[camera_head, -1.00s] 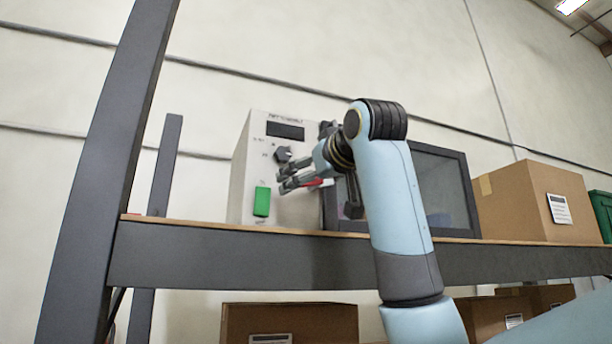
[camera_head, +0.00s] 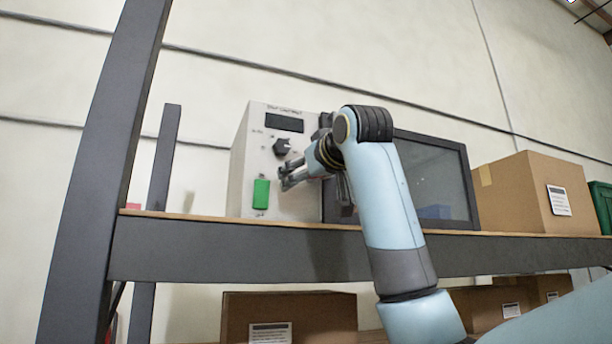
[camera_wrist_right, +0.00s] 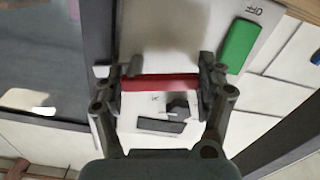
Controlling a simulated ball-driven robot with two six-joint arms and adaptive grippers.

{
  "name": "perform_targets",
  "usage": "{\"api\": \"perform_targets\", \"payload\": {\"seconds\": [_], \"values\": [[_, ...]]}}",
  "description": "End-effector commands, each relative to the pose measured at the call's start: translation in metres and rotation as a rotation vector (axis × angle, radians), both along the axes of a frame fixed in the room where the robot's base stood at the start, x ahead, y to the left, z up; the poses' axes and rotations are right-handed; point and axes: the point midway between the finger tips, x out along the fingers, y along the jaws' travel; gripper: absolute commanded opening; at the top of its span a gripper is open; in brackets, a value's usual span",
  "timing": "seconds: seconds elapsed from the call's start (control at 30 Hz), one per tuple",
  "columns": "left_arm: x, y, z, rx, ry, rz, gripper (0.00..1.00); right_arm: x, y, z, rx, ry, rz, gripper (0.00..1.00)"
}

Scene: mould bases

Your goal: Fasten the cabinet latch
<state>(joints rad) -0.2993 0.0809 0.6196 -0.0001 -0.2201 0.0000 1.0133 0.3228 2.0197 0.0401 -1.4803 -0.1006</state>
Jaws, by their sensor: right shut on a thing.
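The cabinet (camera_head: 236,185) is a pale grey box on the shelf. Its front panel has a display (camera_head: 284,122), a dark knob (camera_head: 282,147) and a green switch (camera_head: 261,194). A dark-framed glass door (camera_head: 432,180) is to the right of the panel. My right gripper (camera_head: 284,179) is at the panel, right of the green switch. In the right wrist view, a red latch handle (camera_wrist_right: 160,83) lies across between the fingertips, and the gripper is shut on it. The handle is hidden in the head view. My left gripper is not in view.
The shelf edge (camera_head: 200,217) runs below the cabinet, and a dark upright post (camera_head: 108,150) stands at left. A cardboard box (camera_head: 515,195) and a green bin (camera_head: 600,205) stand at right. More boxes (camera_head: 290,305) sit below the shelf. The wall behind is bare.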

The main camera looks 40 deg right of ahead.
Motion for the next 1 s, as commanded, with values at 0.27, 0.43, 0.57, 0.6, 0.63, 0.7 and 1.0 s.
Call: {"api": "perform_targets", "payload": {"seconds": [0.27,0.43,0.57,0.6,0.63,0.7,1.0], "values": [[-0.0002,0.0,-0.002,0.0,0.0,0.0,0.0,0.0004,0.0008,0.0056,0.186,-0.047,0.001,0.4],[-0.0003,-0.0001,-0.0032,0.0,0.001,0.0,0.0,0.0003,0.001,0.0083,0.274,-0.068,0.001,0.4],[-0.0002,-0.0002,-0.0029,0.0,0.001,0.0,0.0,0.0003,0.001,0.0086,0.276,-0.068,0.001,0.4],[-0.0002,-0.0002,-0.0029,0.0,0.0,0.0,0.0,0.0003,0.001,0.0086,0.276,-0.068,0.001,0.4],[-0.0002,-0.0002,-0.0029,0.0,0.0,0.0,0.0,0.0003,0.001,0.0086,0.276,-0.068,0.001,0.4],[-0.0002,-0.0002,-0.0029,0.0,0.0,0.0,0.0,0.0004,0.0011,0.0087,0.275,-0.068,0.002,0.76],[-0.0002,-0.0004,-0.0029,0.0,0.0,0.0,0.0,0.0003,0.0009,0.0081,0.273,-0.067,0.0,0.95]]}}
